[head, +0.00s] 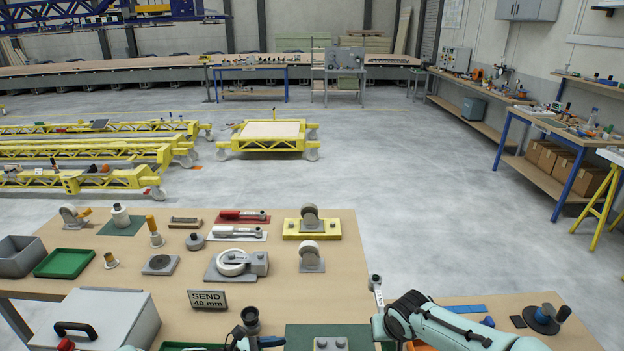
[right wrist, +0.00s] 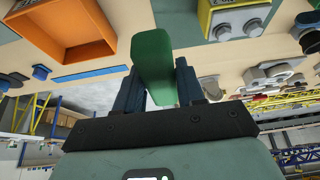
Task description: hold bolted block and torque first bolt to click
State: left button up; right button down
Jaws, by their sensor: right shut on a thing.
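A grey block with round bolt heads (head: 330,343) is on the dark green mat (head: 300,332) at the bottom edge, cut off by the frame. My right gripper (right wrist: 158,85) is shut on a green handle (right wrist: 152,62) in the right wrist view. In the head view a silver ratchet-type wrench head (head: 375,283) sticks up beside my right wrist, right of the block; it appears to belong to that handle. My left gripper (head: 256,341) is low at the bottom edge, left of the block. Its fingertips are partly cut off, so its opening and any contact are unclear.
A red wrench (head: 244,216) and a white-matted wrench (head: 238,233) lie further back. A "SEND 40 mm" sign (head: 208,299), a dark cup (head: 250,317) and a lidded grey box (head: 105,318) stand left. An orange bin (right wrist: 75,35) shows in the right wrist view.

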pick_arm(q)
jog(key=shift+x, duration=4.35)
jog(key=c, duration=0.9)
jog(key=c, duration=0.4)
pick_arm(e)
jog(key=shift+r, duration=0.1)
pick_arm(q)
jog(key=shift+o, duration=0.2)
pick_arm(e)
jog(key=s+a+r+n+g+y, duration=0.1)
jog(key=s+a+r+n+y, duration=0.1)
jog(key=s+a+n, duration=0.4)
jog(key=s+r, duration=0.1)
jog(key=s, duration=0.2)
jog(key=shift+s+a+r, duration=0.15)
